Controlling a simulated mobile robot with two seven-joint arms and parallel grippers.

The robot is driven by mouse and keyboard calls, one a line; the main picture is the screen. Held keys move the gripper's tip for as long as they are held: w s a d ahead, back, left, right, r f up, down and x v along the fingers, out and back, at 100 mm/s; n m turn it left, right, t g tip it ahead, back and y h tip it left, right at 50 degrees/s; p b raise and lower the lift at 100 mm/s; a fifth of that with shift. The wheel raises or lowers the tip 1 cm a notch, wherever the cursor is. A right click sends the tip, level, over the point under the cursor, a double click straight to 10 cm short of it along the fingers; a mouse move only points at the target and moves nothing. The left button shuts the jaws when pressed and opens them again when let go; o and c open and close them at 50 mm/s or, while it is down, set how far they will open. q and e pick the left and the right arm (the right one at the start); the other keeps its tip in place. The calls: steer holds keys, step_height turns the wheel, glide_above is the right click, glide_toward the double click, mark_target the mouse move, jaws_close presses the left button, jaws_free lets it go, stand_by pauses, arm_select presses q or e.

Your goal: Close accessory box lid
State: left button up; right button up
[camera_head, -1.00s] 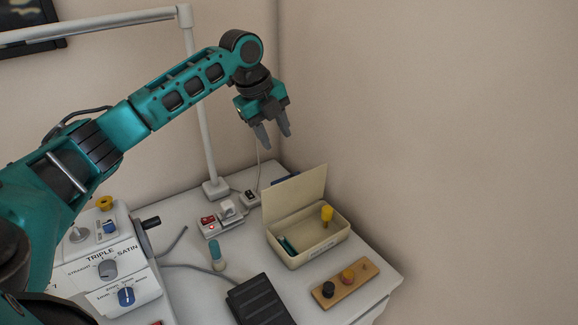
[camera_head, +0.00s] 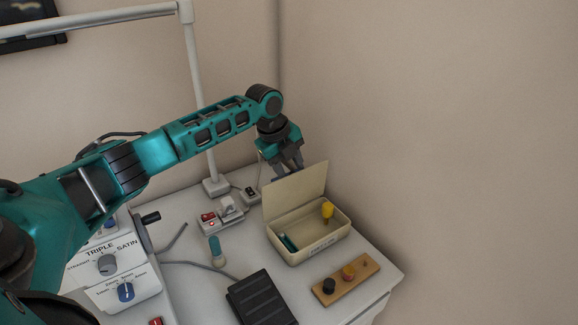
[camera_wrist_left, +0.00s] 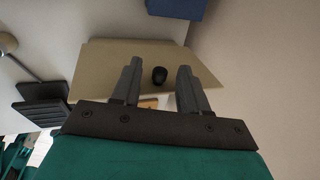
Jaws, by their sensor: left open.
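The cream accessory box (camera_head: 318,250) sits on the white table with its lid (camera_head: 296,192) standing open at the back, tilted up. Inside it are a yellow-topped item (camera_head: 327,211) and a teal item (camera_head: 288,242). My left gripper (camera_head: 289,174) is open and empty, pointing down just behind the lid's upper edge; its fingertips are partly hidden there. In the left wrist view the open fingers (camera_wrist_left: 157,82) are in front of the beige lid (camera_wrist_left: 100,67); whether they touch it I cannot tell. My right gripper is not in view.
A wooden strip with knobs (camera_head: 345,281) lies in front of the box, and a black pedal (camera_head: 261,298) is at front left. A power strip (camera_head: 220,215) and lamp post (camera_head: 201,110) stand left of the box. A wall rises behind.

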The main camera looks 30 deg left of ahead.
arm_select(q)
steer(key=shift+c, duration=0.2)
jaws_close()
stand_by(0.3)
